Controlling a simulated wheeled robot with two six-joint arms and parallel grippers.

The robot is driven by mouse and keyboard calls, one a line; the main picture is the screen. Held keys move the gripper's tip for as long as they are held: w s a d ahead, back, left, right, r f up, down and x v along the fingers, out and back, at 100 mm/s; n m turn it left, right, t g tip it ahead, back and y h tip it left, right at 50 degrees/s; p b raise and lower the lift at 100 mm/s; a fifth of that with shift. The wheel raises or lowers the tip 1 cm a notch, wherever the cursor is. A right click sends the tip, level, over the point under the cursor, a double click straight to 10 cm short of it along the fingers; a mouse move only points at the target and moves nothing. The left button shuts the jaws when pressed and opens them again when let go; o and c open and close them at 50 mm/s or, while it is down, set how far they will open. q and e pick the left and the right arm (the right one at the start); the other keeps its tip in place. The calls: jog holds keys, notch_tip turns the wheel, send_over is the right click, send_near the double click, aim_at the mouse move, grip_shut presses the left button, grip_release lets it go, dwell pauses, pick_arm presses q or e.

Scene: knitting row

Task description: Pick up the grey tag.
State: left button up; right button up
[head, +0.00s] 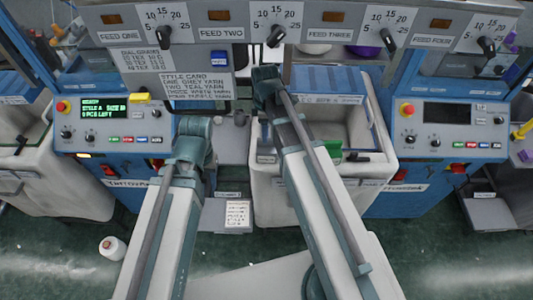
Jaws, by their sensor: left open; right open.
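I cannot make out the grey tag with certainty. A small grey piece (266,157) shows at the left front of the middle bin, beside my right arm, but I cannot tell what it is. A green piece (331,149) and a dark piece (357,158) show at the same bin. My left arm reaches up to a teal joint in front of the left machine. My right arm reaches further, to a teal joint above the middle bin. I cannot make out the fingers of either gripper; the arms cover the area behind them.
The middle bin (375,172) stands between two blue machines with control panels (112,122) and (450,128). A feed panel with dials (222,18) and a style card (197,88) hangs above. A white spool (112,247) lies on the green floor at lower left.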

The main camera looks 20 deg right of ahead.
aim_at(266, 151)
jog(key=f+b, duration=0.5)
jog(key=shift+d+f, duration=0.15)
jog(key=shift+d, duration=0.1)
grip_shut()
